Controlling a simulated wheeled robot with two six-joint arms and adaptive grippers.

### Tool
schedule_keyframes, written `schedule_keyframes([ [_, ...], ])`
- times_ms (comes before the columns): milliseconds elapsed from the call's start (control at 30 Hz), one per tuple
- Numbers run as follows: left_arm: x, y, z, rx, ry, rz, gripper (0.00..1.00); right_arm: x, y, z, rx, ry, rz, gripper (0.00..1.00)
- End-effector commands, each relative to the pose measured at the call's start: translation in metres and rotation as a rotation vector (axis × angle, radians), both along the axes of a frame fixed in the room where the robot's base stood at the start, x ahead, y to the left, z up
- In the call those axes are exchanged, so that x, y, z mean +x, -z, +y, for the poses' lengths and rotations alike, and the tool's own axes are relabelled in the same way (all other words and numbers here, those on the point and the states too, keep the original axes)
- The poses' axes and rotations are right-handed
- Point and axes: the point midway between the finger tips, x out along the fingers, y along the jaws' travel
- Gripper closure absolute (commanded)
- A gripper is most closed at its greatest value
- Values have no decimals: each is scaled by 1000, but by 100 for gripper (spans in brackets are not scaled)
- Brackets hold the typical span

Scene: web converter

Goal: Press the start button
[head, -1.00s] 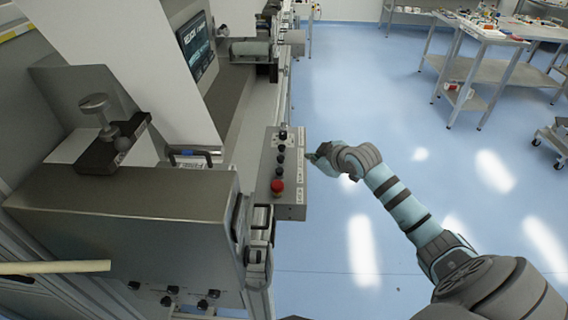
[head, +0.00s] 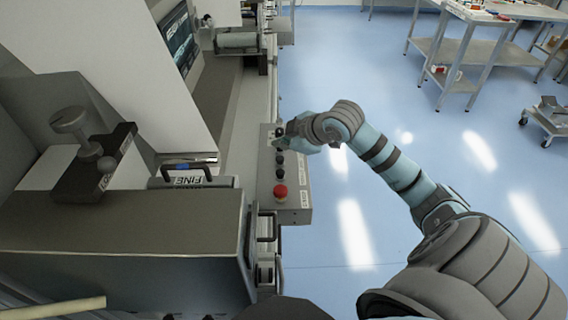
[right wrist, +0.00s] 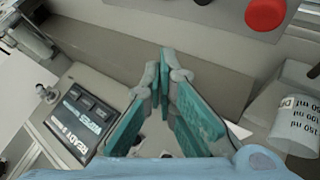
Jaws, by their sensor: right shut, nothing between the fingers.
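A grey control box (head: 296,212) on the machine's edge carries a row of buttons. A red mushroom button (head: 280,191) is at its near end, with black buttons (head: 280,174) in line beyond it. I cannot read which one is the start button. My right gripper (head: 284,139) is shut and empty, at the far end of the box, where it hides part of the panel. I cannot tell whether it touches anything. In the right wrist view its teal fingers (right wrist: 166,58) meet at the tips, and the red button (right wrist: 265,12) shows at the upper right.
A metal block with a knob (head: 75,125) is at the left. Blue floor (head: 380,240) is open on the right, with a workbench (head: 480,25) beyond.

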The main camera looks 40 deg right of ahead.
Motion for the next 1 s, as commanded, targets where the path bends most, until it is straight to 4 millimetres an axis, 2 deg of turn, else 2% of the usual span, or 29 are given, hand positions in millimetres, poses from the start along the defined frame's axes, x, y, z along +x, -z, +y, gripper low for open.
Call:
schedule_keyframes([
  [33, -1, 12, 0, 0, 0, 2, 54, 3, 12, 1, 3, 0, 0, 100],
  [133, 2, 27, 0, 0, 0, -3, 54, 5, 24, 2, 2, -3, 1, 100],
  [333, 29, 57, 0, 0, 1, -46, 54, 5, 48, 2, 2, -3, 1, 100],
  [467, 26, 76, -1, -1, 1, -39, 54, 5, 62, 1, 1, -1, 1, 100],
  [667, 11, 81, -1, 0, 0, -14, 54, 5, 79, 1, 2, -1, 4, 100],
  [1000, 16, 80, -1, -1, 1, -24, 54, 5, 81, 1, 1, -2, 2, 100],
])
